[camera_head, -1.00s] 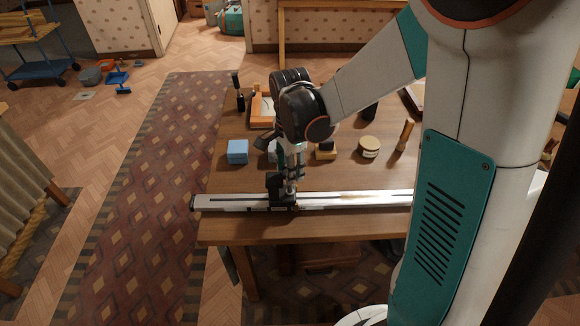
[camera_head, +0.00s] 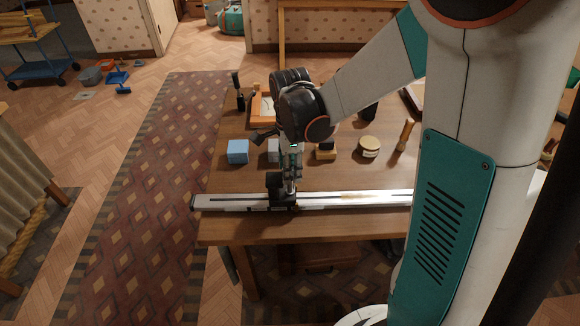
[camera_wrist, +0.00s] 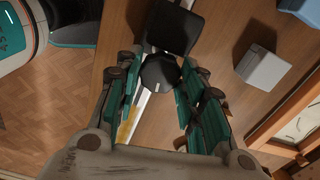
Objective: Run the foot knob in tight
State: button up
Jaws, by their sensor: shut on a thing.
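The foot knob (camera_wrist: 160,73) is a dark many-sided knob, seen end-on in the wrist view. It sits beside a black block-shaped foot (camera_wrist: 174,28), which also shows on the rail in the head view (camera_head: 274,186). The long pale rail (camera_head: 228,201) with a dark slot lies along the table's near edge. My gripper (camera_wrist: 161,76) points down, its teal-sided fingers on both sides of the knob, shut on it. It also shows in the head view (camera_head: 291,190), where the knob itself is hard to make out.
A blue block (camera_head: 237,151) and a grey block (camera_wrist: 262,68) stand behind the rail. Farther right are a brush (camera_head: 326,151), a round tin (camera_head: 368,147) and a wooden-handled tool (camera_head: 405,135). A wooden tray (camera_head: 257,112) and dark bottle (camera_head: 239,100) stand at the back left.

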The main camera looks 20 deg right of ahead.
jog(key=o, duration=1.1)
jog(key=shift+c, duration=0.2)
jog(key=shift+r, duration=0.1)
notch_tip(320, 180, up, 12)
jog(key=shift+s, duration=0.1)
jog(key=s+r+n+t, duration=0.2)
jog(key=s+n+t, duration=0.5)
jog(key=s+n, duration=0.7)
jog(key=n, duration=0.6)
jog(key=shift+s+r, duration=0.3)
jog(key=shift+r, duration=0.1)
